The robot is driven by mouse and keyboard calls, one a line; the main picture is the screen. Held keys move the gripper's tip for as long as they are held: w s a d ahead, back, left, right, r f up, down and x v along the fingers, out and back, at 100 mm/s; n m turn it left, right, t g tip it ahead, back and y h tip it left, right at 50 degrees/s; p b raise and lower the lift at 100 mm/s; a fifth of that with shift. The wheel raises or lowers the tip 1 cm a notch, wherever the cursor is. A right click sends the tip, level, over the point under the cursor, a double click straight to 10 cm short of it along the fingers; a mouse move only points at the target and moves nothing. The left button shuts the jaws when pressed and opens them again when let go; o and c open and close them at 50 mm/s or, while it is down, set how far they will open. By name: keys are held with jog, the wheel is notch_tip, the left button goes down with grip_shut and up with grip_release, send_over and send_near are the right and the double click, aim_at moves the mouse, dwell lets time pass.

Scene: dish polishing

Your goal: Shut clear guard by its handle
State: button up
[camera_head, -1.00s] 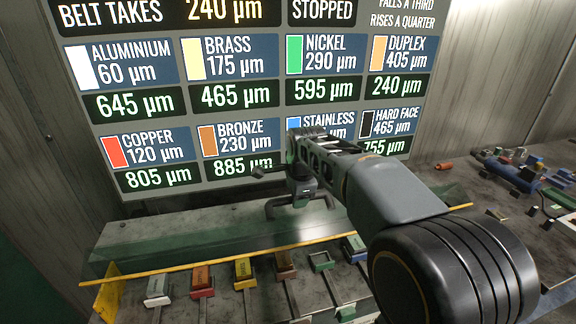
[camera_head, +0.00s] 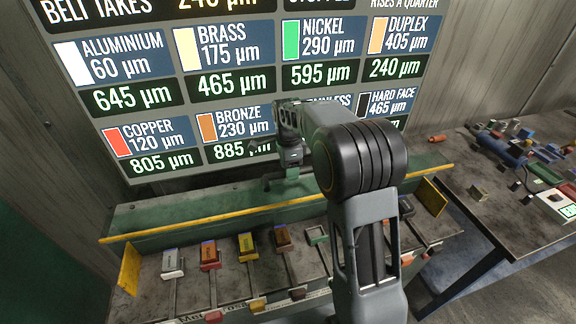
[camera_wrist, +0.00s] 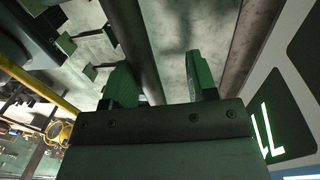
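The clear guard (camera_head: 190,219) is a green-tinted panel with a yellow edge strip, along the back of the bench behind the coloured blocks. Its dark bar handle (camera_head: 270,181) shows beside my gripper (camera_head: 291,166) in the head view. In the wrist view my gripper (camera_wrist: 160,82) has its two green-lit fingers well apart. A dark round bar, seemingly the handle (camera_wrist: 134,45), passes between them, closer to the left finger. Contact with the bar cannot be told. My arm hides the right middle of the guard.
Several coloured blocks (camera_head: 209,254) stand on slotted tracks before the guard, between yellow end plates (camera_head: 129,267). A large display board (camera_head: 200,80) stands close behind. A side table (camera_head: 505,205) at the right holds tools and small parts.

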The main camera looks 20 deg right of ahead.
jog(key=shift+a, duration=0.1)
notch_tip(320, 180, up, 16)
jog(key=p, duration=0.4)
jog(key=shift+s, duration=0.15)
dwell(1.3)
jog(key=shift+f, duration=0.1)
jog(key=shift+c, duration=0.2)
